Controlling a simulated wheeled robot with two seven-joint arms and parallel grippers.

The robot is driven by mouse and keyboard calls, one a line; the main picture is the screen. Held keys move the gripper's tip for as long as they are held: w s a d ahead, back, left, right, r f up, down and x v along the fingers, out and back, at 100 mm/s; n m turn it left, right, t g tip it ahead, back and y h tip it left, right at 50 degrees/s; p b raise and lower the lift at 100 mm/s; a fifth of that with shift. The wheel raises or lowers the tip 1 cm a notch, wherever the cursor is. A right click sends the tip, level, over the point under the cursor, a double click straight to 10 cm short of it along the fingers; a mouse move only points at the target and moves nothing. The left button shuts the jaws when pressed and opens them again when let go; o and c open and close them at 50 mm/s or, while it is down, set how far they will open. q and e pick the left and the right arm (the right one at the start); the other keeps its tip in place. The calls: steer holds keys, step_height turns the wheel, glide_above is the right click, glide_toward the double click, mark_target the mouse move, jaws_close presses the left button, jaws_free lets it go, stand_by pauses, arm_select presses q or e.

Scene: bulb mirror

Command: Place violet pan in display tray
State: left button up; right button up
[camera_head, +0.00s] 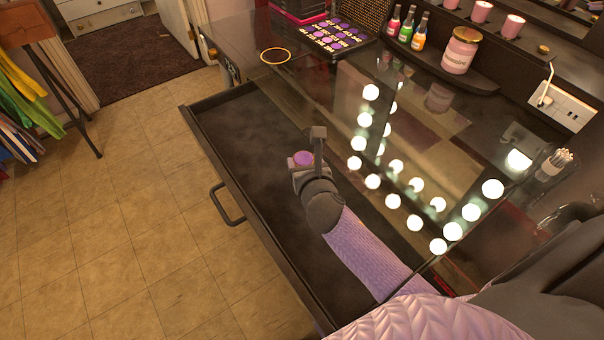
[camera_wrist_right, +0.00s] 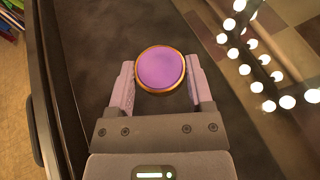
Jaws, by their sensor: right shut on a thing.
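The violet pan (camera_wrist_right: 161,70) is a round purple disc with a gold rim; it also shows in the head view (camera_head: 303,158). My right gripper (camera_wrist_right: 160,84) is shut on it, with a finger on each side, and it also shows in the head view (camera_head: 308,165). The gripper and pan are over the open dark drawer (camera_head: 240,122); their height above its floor is hard to tell. The display tray (camera_head: 372,38) appears to be the dark tray at the back of the vanity top, holding several violet and pale pans. My left gripper is not in view.
A gold-rimmed dark round piece (camera_head: 275,55) lies on the vanity left of the tray. Nail polish bottles (camera_head: 405,28) and a pink jar (camera_head: 461,50) stand on the back shelf. The glossy top (camera_head: 350,80) reflects lit bulbs. The drawer is mostly empty.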

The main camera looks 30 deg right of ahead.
step_height(320, 180, down, 5)
steer(key=shift+s+b, duration=0.1)
steer(key=shift+b, duration=1.15)
steer(key=shift+r, duration=0.2)
steer(key=shift+f, duration=0.15)
steer(key=o, duration=1.3)
steer(key=shift+o, duration=0.2)
steer(key=shift+r, duration=0.2)
